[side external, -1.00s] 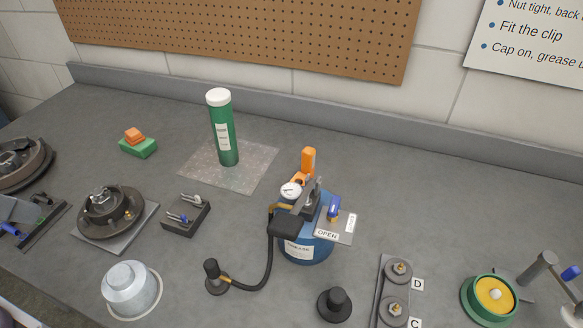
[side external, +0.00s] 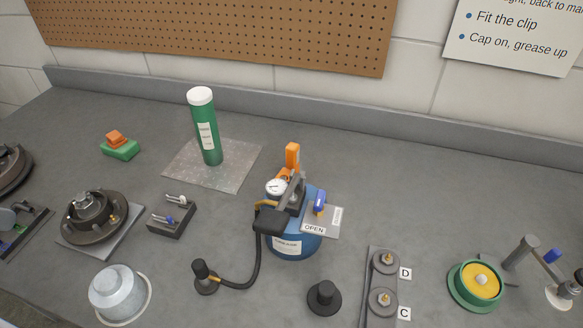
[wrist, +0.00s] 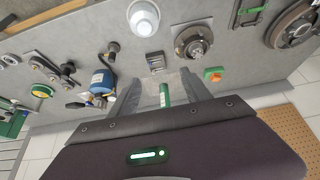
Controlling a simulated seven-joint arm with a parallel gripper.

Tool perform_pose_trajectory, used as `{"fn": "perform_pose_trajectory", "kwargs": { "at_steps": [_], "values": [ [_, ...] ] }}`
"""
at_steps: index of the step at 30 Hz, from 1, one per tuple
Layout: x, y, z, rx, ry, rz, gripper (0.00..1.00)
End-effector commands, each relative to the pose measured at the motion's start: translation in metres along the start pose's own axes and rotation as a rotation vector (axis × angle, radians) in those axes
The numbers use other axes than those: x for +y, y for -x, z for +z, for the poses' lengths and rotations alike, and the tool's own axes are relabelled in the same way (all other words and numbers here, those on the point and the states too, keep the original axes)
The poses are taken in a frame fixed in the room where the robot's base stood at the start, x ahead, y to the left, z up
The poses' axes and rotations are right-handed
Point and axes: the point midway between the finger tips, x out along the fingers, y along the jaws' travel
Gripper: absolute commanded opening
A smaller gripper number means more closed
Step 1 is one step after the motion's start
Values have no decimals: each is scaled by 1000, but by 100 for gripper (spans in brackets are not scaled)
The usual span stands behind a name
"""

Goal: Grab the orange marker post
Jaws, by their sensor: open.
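An upright orange post (side external: 292,155) shows in the side external view, at the back of the blue grease canister (side external: 292,243). Its lower part is hidden by the gauge and pump parts, so I cannot tell whether it stands on the canister or behind it. My gripper (wrist: 160,72) is open in the wrist view, with its two fingers apart and nothing held. The green tube (wrist: 164,95) shows between the fingers, further off. The blue canister (wrist: 102,80) lies left of the left finger. I cannot make out the orange post in the wrist view. My gripper is outside the side external view.
The tall green tube (side external: 205,130) with a white cap stands on a metal plate (side external: 237,165) left of the post. An orange block on a green block (side external: 120,150) sits farther left. A black hose (side external: 252,272) curves before the canister. A pegboard wall (side external: 220,35) rises behind.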

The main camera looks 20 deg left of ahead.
Motion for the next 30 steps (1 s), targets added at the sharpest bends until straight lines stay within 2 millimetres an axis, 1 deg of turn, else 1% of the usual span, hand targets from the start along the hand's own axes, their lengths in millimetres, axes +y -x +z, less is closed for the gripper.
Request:
{"fn": "perform_pose_trajectory", "kwargs": {
  "at_steps": [2,4,5,6,8,9,11,12,14,15,17,18,21,24,26,28,30],
  "values": [
    [0,-3,-10,9,-10,-4,56],
    [0,-14,-38,36,-38,-12,56],
    [0,-22,-56,56,-57,-15,56],
    [3,-36,-83,88,-90,-18,56],
    [11,-63,-126,145,-146,-13,56],
    [20,-83,-153,186,-184,-3,56],
    [37,-118,-188,248,-243,24,56],
    [51,-143,-209,292,-280,50,56],
    [77,-184,-232,357,-333,101,56],
    [95,-211,-242,399,-362,141,56],
    [124,-250,-249,462,-397,209,56],
    [142,-274,-249,501,-412,255,56],
    [180,-319,-238,583,-428,361,56],
    [201,-343,-225,636,-423,430,56],
    [207,-349,-220,654,-420,451,56],
    [213,-356,-220,664,-419,462,56],
    [220,-365,-227,669,-419,464,56]
  ]
}}
